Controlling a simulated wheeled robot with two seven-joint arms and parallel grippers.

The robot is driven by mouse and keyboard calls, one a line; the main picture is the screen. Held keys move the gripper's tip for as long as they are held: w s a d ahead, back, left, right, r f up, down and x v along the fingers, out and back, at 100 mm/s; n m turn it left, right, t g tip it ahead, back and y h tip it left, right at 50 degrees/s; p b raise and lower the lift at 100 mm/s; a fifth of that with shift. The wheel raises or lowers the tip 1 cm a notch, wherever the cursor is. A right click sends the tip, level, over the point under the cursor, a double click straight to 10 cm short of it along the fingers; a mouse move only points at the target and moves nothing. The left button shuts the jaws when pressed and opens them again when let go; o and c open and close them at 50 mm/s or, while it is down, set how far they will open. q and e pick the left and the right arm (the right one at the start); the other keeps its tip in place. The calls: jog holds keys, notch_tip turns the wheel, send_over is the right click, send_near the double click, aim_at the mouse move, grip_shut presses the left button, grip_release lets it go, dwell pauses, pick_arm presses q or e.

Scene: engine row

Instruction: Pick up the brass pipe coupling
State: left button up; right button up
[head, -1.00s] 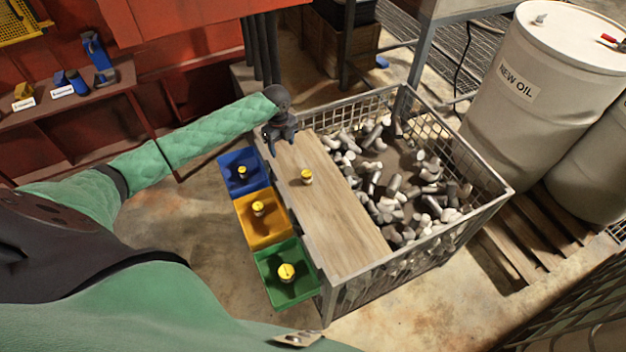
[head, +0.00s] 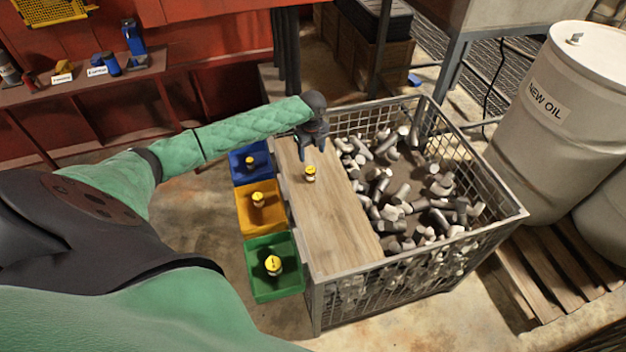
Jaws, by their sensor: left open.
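The brass pipe coupling (head: 310,174) is a small yellow piece standing on the wooden board (head: 325,215) across the left side of the wire cage. My left gripper (head: 311,158) is open, with its dark fingers pointing down. In the head view its fingertips are just behind and above the coupling. They look close to it, but I cannot tell the exact gap. Nothing shows between the fingers. My right gripper is not in view.
Blue (head: 236,172), yellow (head: 240,222) and green (head: 254,284) bins hang left of the board, each with a yellow piece inside. The wire cage (head: 474,238) holds many grey pipe fittings. A white oil drum (head: 540,140) stands on a pallet at the right.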

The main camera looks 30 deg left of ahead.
aim_at(310, 169)
pick_arm(q)
jog(key=f+b, duration=0.1)
jog(key=f, duration=0.1)
jog(key=f+b, duration=0.1)
jog(key=shift+a+f, duration=0.2)
jog(key=shift+f, duration=0.25)
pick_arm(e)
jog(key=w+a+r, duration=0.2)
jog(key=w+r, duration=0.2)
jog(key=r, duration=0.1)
pick_arm(q)
notch_tip(310, 169, down, 2)
jog(key=shift+s+f, duration=0.1)
jog(key=shift+f+p, duration=0.35)
jog(key=shift+p, duration=0.2)
jog(key=shift+s+f+p, duration=0.1)
jog(key=shift+f+p, duration=0.95)
jog(key=shift+f, duration=1.25)
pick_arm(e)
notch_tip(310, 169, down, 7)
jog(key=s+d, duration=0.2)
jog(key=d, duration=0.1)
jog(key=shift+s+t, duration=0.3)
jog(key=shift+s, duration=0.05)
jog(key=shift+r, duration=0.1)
pick_arm(q)
jog(key=c, duration=1.2)
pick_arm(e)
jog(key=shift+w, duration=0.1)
